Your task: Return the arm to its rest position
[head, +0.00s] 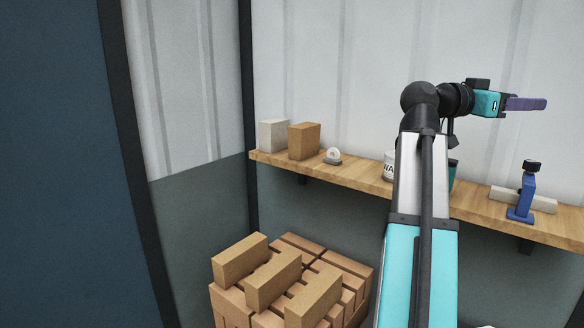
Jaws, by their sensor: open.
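My arm rises from the lower middle right of the head view, with a silver and turquoise link and a black wrist. My gripper (526,103) is at the upper right, pointing to the right. Its purple fingers are seen from the side, overlapping each other. It is open, and nothing shows between the fingers. It is in front of the white ribbed wall and appears higher than the wooden shelf (354,177).
The shelf holds a white block (273,135), a brown block (304,141), a small white domed item (333,156), a white lettered container (389,166) partly hidden by my arm, and a blue tool (524,194) by a pale bar (545,203). Stacked bricks (240,260) stand below.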

